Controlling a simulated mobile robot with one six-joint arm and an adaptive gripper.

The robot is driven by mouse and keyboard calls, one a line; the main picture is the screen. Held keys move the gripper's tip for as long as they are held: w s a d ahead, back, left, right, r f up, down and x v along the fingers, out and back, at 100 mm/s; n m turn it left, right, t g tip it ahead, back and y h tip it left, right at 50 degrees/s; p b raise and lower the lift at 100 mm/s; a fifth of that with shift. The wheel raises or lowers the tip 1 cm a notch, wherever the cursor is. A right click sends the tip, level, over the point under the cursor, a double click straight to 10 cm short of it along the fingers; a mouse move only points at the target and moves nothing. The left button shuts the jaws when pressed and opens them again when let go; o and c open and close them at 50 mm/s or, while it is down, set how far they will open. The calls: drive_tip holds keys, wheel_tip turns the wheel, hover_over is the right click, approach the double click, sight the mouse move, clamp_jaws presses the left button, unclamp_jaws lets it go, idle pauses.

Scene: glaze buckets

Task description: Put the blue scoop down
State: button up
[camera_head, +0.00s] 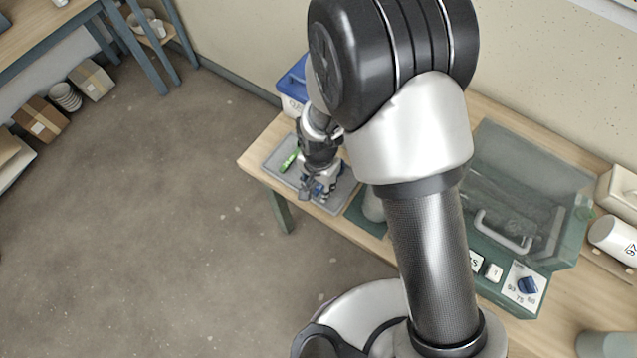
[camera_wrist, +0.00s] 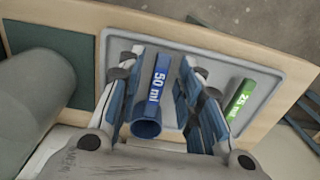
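The blue scoop (camera_wrist: 157,85), marked 50 ml, shows in the wrist view over the grey tray (camera_wrist: 271,72), its round cup toward my wrist. My gripper (camera_wrist: 161,57) is open, with one finger on each side of the scoop's handle and a visible gap on both sides. The scoop looks to be lying on the tray, though its underside is hidden. In the head view my gripper (camera_head: 318,190) is low over the tray (camera_head: 345,196) at the table's left end; the blue scoop cannot be made out clearly there.
A green 25 ml scoop (camera_wrist: 240,97) lies on the tray to the right of my gripper. A grey-green cylinder (camera_wrist: 32,95) stands at the left in the wrist view. In the head view a blue-lidded container (camera_head: 293,85) is behind the tray and a clear-covered machine (camera_head: 530,200) is to the right.

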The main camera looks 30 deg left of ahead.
wheel_tip(320, 180, up, 12)
drive_tip(key=p, duration=0.4)
drive_tip(key=shift+r, duration=0.2)
